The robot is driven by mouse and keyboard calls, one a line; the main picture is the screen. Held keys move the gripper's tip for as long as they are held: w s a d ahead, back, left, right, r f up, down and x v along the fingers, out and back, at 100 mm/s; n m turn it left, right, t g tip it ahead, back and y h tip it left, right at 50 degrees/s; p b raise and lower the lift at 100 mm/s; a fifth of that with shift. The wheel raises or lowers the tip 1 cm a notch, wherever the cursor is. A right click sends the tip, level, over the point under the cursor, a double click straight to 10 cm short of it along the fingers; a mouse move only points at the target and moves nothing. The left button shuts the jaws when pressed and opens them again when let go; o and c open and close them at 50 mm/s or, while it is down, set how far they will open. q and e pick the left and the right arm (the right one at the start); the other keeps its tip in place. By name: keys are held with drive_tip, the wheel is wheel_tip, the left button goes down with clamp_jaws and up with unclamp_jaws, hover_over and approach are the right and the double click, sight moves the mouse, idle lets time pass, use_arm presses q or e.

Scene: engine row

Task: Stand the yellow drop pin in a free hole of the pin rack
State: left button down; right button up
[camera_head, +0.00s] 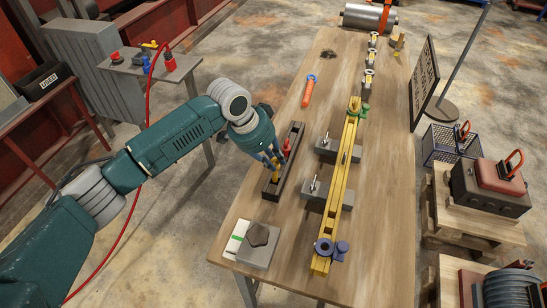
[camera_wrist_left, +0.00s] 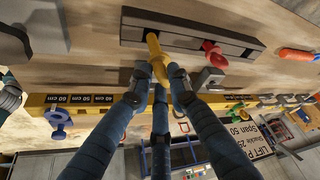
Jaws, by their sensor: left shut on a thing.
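The yellow drop pin (camera_wrist_left: 154,50) is between the fingertips of my left gripper (camera_wrist_left: 158,74), which is shut on it. In the head view my left gripper (camera_head: 272,161) is at the near half of the pin rack, with the pin largely hidden. The pin rack (camera_head: 271,188) is a long dark bar on the table, with dark openings in its top in the left wrist view (camera_wrist_left: 185,35). The pin's far end overlaps the rack's edge there; I cannot tell whether it is in a hole. A red pin (camera_head: 287,147) stands in the rack beside my gripper.
A long yellow beam (camera_head: 339,190) with green and blue clamps lies right of the rack, near grey blocks (camera_head: 328,195). An orange-handled tool (camera_head: 308,92) lies beyond the rack. A grey block (camera_head: 258,246) sits at the near left. Bare wood surrounds the rack.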

use_arm(q)
drive_tip(key=shift+f+b, duration=0.8)
drive_tip(key=shift+f, duration=1.3)
drive_tip(key=c, duration=1.6)
unclamp_jaws()
drive_tip(key=shift+o, duration=0.2)
drive_tip(key=v, duration=1.2)
